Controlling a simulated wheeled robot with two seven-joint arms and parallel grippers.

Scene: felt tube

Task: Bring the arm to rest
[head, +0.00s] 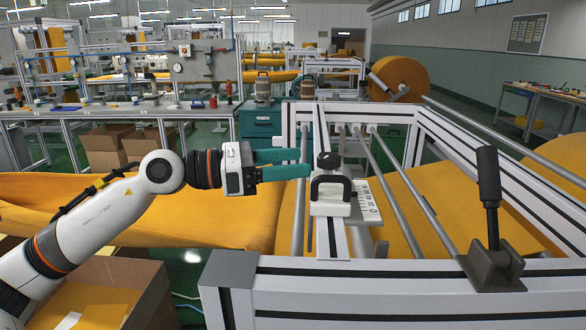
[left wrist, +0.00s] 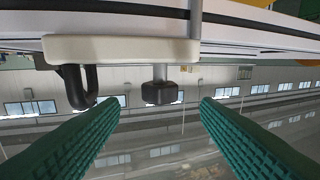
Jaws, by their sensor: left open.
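My left arm (head: 95,217) comes in from the left in the head view. Its gripper (head: 305,162) has green fingers that point right, toward a white sliding block (head: 332,208) on the metal frame. The block carries a black handle and a black knob (head: 328,161). In the left wrist view the two green fingers (left wrist: 160,112) stand wide apart with nothing between their tips. The block's plate (left wrist: 120,49), the black handle (left wrist: 80,85) and the knob (left wrist: 162,93) show beyond them. I cannot tell the exact gap between fingers and knob. My right gripper is not in view.
The aluminium frame (head: 400,268) with steel rods and a black lever (head: 489,190) fills the right. A scale plate (head: 368,200) sits beside the block. Orange felt (head: 225,215) lies behind my arm. An open cardboard box (head: 125,280) stands below it.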

